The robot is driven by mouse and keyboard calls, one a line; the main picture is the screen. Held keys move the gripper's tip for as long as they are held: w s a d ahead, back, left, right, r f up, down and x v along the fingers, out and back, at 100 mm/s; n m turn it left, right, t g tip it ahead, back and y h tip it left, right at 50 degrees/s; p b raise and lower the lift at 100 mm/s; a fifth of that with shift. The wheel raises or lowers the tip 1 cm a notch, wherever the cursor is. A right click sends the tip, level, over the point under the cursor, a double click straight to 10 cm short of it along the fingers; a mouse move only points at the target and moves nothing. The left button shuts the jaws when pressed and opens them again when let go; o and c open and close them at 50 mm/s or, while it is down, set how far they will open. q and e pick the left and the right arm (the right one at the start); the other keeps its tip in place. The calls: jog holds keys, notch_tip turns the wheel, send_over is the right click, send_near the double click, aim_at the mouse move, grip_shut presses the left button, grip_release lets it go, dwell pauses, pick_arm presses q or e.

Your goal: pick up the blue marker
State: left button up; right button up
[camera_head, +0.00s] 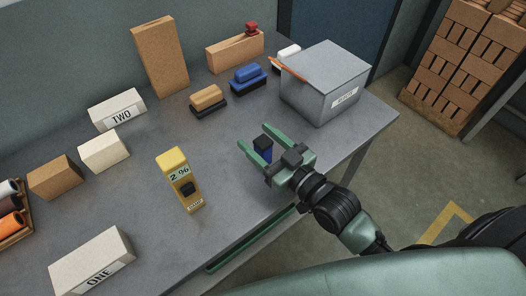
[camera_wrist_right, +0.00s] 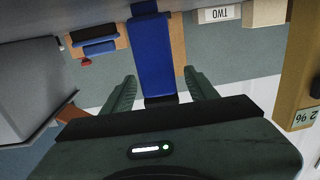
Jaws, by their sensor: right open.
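The blue marker (camera_head: 265,154) stands upright on the grey table, with a black top. My right gripper (camera_head: 255,137) is open around it, one finger on each side. In the right wrist view, which looks upside down, the blue marker (camera_wrist_right: 152,55) shows between the two green fingers of the right gripper (camera_wrist_right: 160,76). Gaps show between it and both fingers there. Part of the marker is hidden by the gripper in the head view. My left gripper is not in view.
A grey box (camera_head: 325,92) with an orange pencil (camera_head: 287,68) on its lid stands behind and right. A yellow-topped block (camera_head: 181,180) stands to the left. Blue (camera_head: 246,74) and tan (camera_head: 206,96) blocks on dark bases lie behind. Bare table lies left of the gripper.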

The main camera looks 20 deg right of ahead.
jog(key=shift+x, duration=0.85)
jog(key=shift+s, duration=0.1)
grip_shut()
jog(key=shift+r, duration=0.15)
notch_tip(320, 180, up, 20)
jog(key=p, duration=0.4)
jog(key=shift+p, duration=0.35)
